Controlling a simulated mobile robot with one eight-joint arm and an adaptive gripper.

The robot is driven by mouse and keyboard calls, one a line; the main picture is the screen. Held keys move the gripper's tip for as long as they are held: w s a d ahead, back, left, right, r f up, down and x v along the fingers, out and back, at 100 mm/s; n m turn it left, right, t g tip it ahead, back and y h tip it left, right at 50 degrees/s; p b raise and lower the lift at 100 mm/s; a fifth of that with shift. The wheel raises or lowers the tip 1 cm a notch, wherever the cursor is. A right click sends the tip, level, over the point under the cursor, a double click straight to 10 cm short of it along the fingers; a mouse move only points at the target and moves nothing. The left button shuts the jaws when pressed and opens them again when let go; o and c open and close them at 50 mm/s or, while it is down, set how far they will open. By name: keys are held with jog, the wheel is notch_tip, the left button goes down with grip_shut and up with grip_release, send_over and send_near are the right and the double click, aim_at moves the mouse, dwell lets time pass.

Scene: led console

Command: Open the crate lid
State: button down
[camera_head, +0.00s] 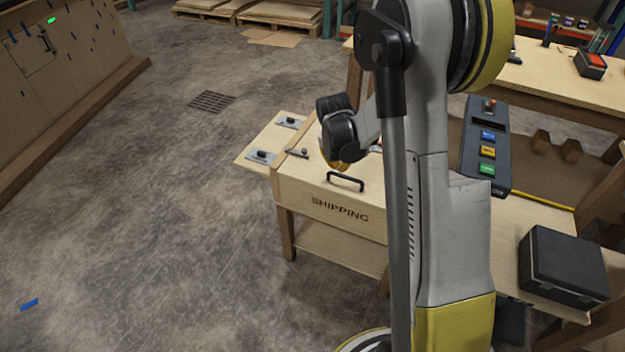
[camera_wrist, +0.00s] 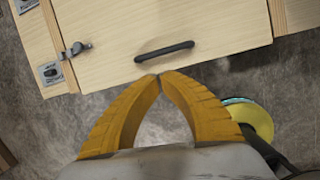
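The wooden crate (camera_head: 320,205) has SHIPPING printed on its front and stands left of my arm. Its pale lid (camera_head: 312,178) lies flat and looks closed. A black bar handle (camera_head: 346,182) sits near the lid's front edge; it also shows in the wrist view (camera_wrist: 164,51). A small metal latch (camera_wrist: 76,49) lies left of the handle. My gripper (camera_wrist: 158,76) has its yellow fingertips together with nothing between them, just below the handle in the wrist view. In the head view, part of my gripper (camera_head: 341,165) shows above the lid; my arm hides the crate's right part.
A side board with two metal fittings (camera_head: 262,157) adjoins the crate's left. A button console (camera_head: 487,145) and a black case (camera_head: 565,265) are on the right. A workbench (camera_head: 540,80) stands behind. The floor (camera_head: 170,200) at left is mostly clear.

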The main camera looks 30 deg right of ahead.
aim_at(339, 186)
jog(key=shift+n, duration=0.6)
jog(key=b+x, duration=0.4)
jog(key=x, duration=0.7)
jog(key=shift+a+f+b, duration=0.15)
jog(key=shift+f+b, duration=0.05)
jog(key=shift+b, duration=0.1)
